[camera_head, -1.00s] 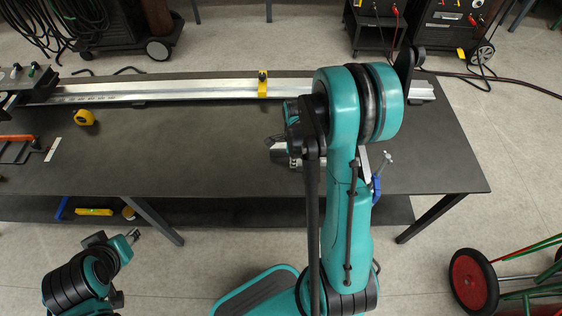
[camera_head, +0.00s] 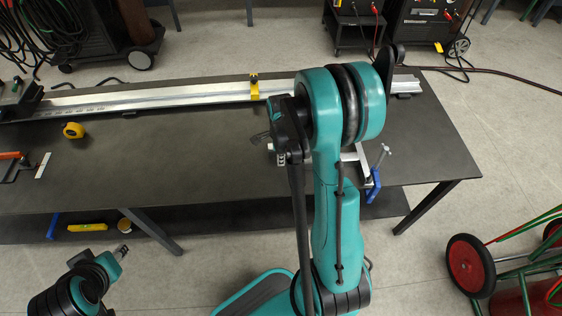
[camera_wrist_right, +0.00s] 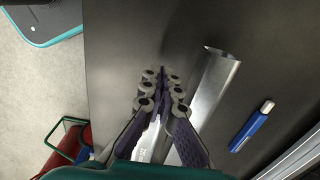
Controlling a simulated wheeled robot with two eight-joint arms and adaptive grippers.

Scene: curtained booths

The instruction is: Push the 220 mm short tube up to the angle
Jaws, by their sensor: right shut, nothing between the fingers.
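My right gripper (camera_wrist_right: 163,78) is shut and empty, pointing down over the dark table in the right wrist view. In the head view it (camera_head: 262,137) shows small and dark, left of my right arm. A silver V-section piece, seemingly the angle (camera_wrist_right: 214,85), lies just right of the fingers in the wrist view. A second silver piece, seemingly the short tube (camera_wrist_right: 149,138), lies beside it, partly hidden behind the fingers. Whether the two touch, or the fingers touch the tube, I cannot tell. My left gripper (camera_head: 123,251) hangs low at the left, off the table; its jaws are too small to judge.
A long silver rail (camera_head: 150,99) with a yellow piece (camera_head: 254,87) runs along the table's back. A blue clamp (camera_head: 374,184) stands at the front edge. A blue marker (camera_wrist_right: 252,127) lies beside the angle. A yellow tape measure (camera_head: 73,130) sits left; the table's middle is clear.

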